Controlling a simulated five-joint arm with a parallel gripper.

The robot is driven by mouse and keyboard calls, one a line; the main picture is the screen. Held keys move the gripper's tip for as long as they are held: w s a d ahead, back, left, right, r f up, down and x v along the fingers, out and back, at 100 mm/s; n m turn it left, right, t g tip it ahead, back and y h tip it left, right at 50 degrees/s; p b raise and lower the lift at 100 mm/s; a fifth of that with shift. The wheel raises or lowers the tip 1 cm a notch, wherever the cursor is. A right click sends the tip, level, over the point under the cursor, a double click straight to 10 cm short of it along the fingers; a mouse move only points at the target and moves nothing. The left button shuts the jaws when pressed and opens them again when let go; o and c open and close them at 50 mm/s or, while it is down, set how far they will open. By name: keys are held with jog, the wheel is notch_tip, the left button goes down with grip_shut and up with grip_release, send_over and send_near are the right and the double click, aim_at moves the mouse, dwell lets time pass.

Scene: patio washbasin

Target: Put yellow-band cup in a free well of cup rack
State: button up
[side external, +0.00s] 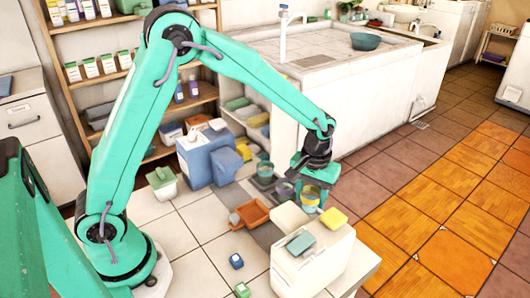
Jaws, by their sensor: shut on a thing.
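The yellow-band cup (310,198) is teal with a yellow band and sits upright between the fingers of my gripper (309,186). My gripper points down and is shut on it. The cup rack (259,184) looks like a low dark grey holder to the left of the gripper. A teal cup (265,169) stands at its back, and a purple-banded cup (284,189) is close to the held cup. The gripper and cups hide much of the rack. I cannot tell which wells are free or whether the held cup touches anything.
In front is a white block (312,262) with a teal sponge-like piece (300,243) on top. A yellow sponge-like piece (333,217) is right of it. An orange tray (250,214) lies left. A blue box (207,158) and the white basin counter (340,110) stand behind.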

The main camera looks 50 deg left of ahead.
aim_at(310, 205)
jog(key=shift+f, duration=1.75)
jog(key=shift+f, duration=0.1)
jog(key=o, duration=1)
notch_tip(310, 205, up, 12)
jog(key=shift+r, duration=0.15)
